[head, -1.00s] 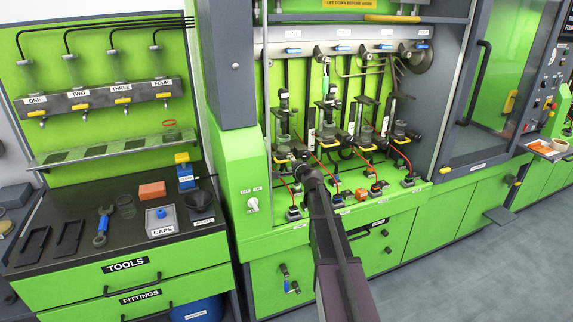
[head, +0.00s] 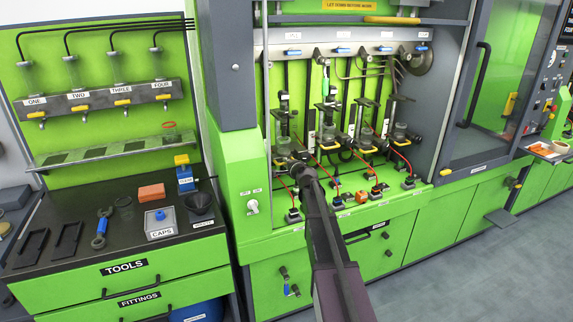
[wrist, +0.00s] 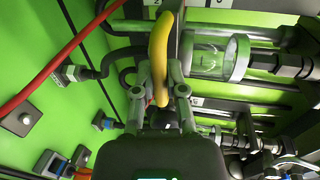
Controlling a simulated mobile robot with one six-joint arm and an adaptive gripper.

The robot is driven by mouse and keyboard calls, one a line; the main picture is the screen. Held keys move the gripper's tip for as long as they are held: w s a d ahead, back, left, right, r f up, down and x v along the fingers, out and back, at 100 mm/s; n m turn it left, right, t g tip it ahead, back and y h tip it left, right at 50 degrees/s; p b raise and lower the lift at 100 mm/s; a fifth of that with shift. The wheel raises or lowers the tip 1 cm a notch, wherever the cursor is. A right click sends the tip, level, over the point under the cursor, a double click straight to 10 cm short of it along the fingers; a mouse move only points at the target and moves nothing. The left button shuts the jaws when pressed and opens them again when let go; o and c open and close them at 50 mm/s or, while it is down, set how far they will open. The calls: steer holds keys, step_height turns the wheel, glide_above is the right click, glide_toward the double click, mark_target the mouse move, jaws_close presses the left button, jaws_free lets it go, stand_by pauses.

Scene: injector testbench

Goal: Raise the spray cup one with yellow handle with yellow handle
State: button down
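Spray cup one is a clear glass cylinder at the leftmost station (head: 284,144) of the test bench, partly hidden by my arm in the head view. In the wrist view, a clear glass cup (wrist: 212,58) lies just right of the fingers, its axis sideways in the picture. The curved yellow handle (wrist: 163,40) runs between my fingers. My gripper (wrist: 160,82) has its two fingers drawn in close on both sides of the handle and looks shut on it. In the head view my gripper (head: 297,160) is small and dark in front of the station.
More stations with cups, such as one with a yellow handle (head: 365,147), stand to the right. A red cable (wrist: 65,60) and black hoses run close to the gripper. The left workbench (head: 95,235) holds tools and a caps box (head: 160,223).

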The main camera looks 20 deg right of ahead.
mark_target(283, 153)
steer(key=shift+r, duration=0.1)
step_height(283, 153, up, 3)
steer(key=p, duration=0.3)
steer(key=shift+w+r+p, duration=0.1)
steer(key=shift+r+p, duration=0.1)
steer(key=shift+p, duration=0.1)
steer(key=shift+w, duration=0.1)
steer(key=c, duration=0.7)
jaws_free()
steer(key=shift+r, duration=0.1)
steer(key=shift+f, duration=0.2)
